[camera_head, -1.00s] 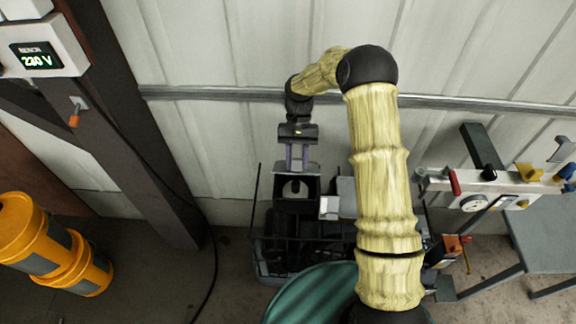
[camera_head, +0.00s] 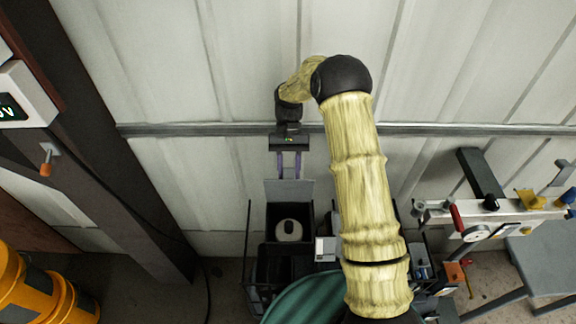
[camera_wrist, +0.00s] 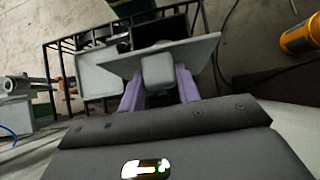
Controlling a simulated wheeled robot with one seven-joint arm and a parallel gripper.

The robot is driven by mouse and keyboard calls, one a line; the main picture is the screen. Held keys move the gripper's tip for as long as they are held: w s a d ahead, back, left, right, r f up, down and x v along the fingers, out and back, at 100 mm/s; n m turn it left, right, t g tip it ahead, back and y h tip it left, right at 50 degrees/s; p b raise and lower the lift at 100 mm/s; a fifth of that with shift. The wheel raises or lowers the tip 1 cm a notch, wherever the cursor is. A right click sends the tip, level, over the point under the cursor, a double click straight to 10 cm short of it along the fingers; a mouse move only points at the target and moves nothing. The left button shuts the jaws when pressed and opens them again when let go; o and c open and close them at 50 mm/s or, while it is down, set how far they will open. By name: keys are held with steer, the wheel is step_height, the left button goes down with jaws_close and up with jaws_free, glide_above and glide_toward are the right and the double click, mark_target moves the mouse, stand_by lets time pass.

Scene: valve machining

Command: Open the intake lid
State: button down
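The intake lid (camera_head: 289,192) is a flat grey panel standing raised at the back edge of a dark, open-topped intake box (camera_head: 309,222). A pale rounded thing with a dark spot (camera_head: 289,230) shows inside the box. My gripper (camera_head: 289,173) is above the lid, with its two purple fingers pointing down to the lid's top edge. In the wrist view, my gripper (camera_wrist: 159,84) has its fingers on either side of a grey block handle (camera_wrist: 157,70) on the lid (camera_wrist: 196,50) and appears shut on it. The handle is hidden in the head view.
A black wire frame (camera_head: 248,245) surrounds the box, and a green round drum (camera_head: 308,300) stands in front. A bench with a gauge (camera_head: 476,236) is on the right. Yellow canisters (camera_head: 30,290) and a dark post (camera_head: 120,190) are on the left. A corrugated wall is close behind.

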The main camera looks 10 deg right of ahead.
steer(key=shift+w+d+f, duration=0.15)
steer(key=shift+w+f, duration=0.05)
steer(key=shift+f, duration=0.35)
steer(key=c, duration=1.1)
jaws_free()
steer(key=shift+o, duration=0.5)
steer(key=shift+w+f, duration=0.1)
steer(key=shift+w, duration=0.15)
steer(key=shift+s+r, duration=0.15)
steer(key=shift+r, duration=0.15)
steer(key=shift+r+b, duration=0.35)
steer(key=shift+r, duration=0.05)
step_height(320, 180, up, 9)
steer(key=b, duration=0.3)
steer(key=shift+f, duration=0.1)
